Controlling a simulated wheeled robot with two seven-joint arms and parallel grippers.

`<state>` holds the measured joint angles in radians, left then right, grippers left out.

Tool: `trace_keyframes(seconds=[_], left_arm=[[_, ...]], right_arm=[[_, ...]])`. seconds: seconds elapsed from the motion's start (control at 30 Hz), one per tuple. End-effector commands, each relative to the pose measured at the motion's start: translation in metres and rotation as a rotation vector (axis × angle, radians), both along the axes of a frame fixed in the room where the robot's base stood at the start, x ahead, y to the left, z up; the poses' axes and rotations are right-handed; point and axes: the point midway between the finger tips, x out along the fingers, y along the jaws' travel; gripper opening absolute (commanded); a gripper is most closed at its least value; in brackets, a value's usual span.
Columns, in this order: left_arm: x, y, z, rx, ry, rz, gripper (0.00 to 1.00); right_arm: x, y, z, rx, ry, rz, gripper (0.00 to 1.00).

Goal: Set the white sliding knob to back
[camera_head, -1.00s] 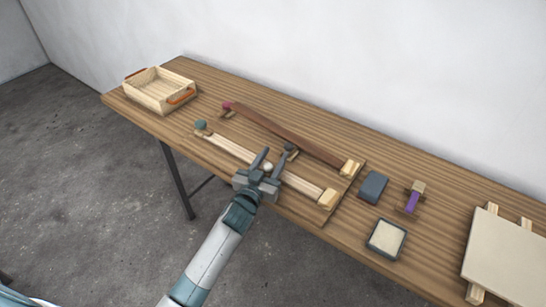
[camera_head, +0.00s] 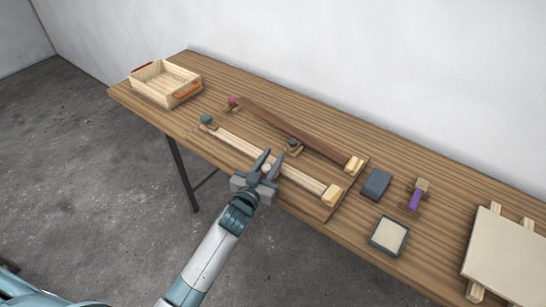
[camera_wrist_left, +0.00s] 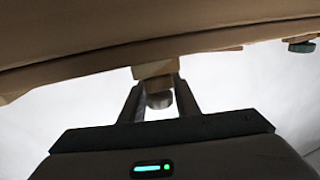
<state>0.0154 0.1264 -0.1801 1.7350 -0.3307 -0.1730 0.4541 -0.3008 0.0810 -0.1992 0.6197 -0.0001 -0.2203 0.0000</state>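The white sliding knob (camera_wrist_left: 159,99) is pale and rounded, on a wooden block (camera_wrist_left: 155,73) in the left wrist view. It sits along the light wooden rail (camera_head: 305,180) of the two-rail board, between the teal-knobbed end (camera_head: 206,119) and the pale end block (camera_head: 332,195). My left gripper (camera_head: 271,156) is at the rail with one finger on each side of the knob. In the wrist view narrow gaps show between fingers and knob, so it is open. In the head view the gripper largely covers the knob. My right gripper is not seen.
A darker rail (camera_head: 300,130) with a dark knob (camera_head: 294,143) runs behind. A wooden crate (camera_head: 165,83) stands at the far left. A blue-grey block (camera_head: 377,184), a shallow tray (camera_head: 389,236), a purple-handled item (camera_head: 415,195) and a pale panel (camera_head: 508,255) lie to the right.

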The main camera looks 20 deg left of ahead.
Motion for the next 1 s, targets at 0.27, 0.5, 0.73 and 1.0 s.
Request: trace_keyframes(seconds=[0.27,0.5,0.73,1.0], left_arm=[[0.0,0.0,0.0,0.0,0.0,0.0,0.42],[-0.005,0.001,-0.001,0.0,0.0,0.0,0.42],[-0.029,0.003,-0.002,0.001,0.001,0.0,0.42],[-0.078,0.01,-0.003,0.0,0.001,0.0,0.42]], right_arm=[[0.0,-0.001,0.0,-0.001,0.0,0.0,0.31],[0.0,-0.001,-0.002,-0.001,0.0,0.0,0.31],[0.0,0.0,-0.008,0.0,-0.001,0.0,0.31],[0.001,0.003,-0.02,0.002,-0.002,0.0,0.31]])
